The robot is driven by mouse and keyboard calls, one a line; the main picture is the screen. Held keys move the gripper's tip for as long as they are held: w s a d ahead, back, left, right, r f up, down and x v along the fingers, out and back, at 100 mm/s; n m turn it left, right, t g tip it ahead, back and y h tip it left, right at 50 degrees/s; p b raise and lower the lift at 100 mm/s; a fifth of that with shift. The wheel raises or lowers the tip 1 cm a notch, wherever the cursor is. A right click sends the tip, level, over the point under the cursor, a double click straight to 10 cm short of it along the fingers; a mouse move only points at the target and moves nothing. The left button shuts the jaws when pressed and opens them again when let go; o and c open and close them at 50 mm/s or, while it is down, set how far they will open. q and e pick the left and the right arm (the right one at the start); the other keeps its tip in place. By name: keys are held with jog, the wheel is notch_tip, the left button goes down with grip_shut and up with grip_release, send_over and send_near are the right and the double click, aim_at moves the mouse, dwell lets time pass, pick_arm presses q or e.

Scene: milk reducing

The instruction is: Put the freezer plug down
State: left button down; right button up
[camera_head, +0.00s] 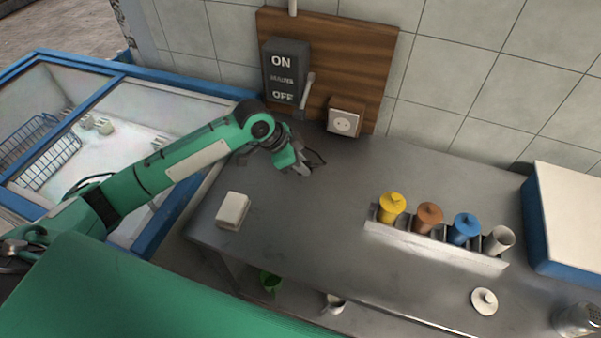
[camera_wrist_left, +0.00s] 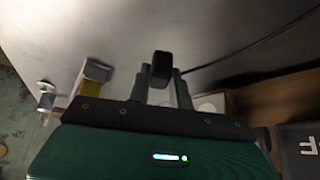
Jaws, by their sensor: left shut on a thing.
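My left gripper (camera_head: 302,168) is over the back of the metal counter (camera_head: 300,215), below the wall board. In the left wrist view the gripper (camera_wrist_left: 168,88) is shut on the dark freezer plug (camera_wrist_left: 162,64), which sticks out past the fingertips. A thin black cable (camera_wrist_left: 235,56) shows beside it and runs to the right over the counter. The plug looks close to the counter top; I cannot tell whether it touches. The white wall socket (camera_head: 344,122) has nothing in it. My right gripper is out of view.
A white box (camera_head: 232,211) sits at the counter's left. A rack (camera_head: 430,245) with yellow, brown and blue lidded jars stands to the right, near a round white lid (camera_head: 484,301). The mains switch (camera_head: 284,72) is on the board. The freezer (camera_head: 110,130) stands left.

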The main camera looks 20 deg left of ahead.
pick_arm(q)
notch_tip(320, 180, down, 4)
jog(key=shift+f+p, duration=0.25)
jog(key=shift+p, duration=0.1)
jog(key=shift+f, duration=0.4)
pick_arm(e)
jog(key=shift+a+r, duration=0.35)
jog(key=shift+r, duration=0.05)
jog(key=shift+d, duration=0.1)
pick_arm(q)
jog(key=shift+f, duration=0.4)
jog(key=c, duration=1.3)
grip_release()
jog(key=shift+o, duration=0.2)
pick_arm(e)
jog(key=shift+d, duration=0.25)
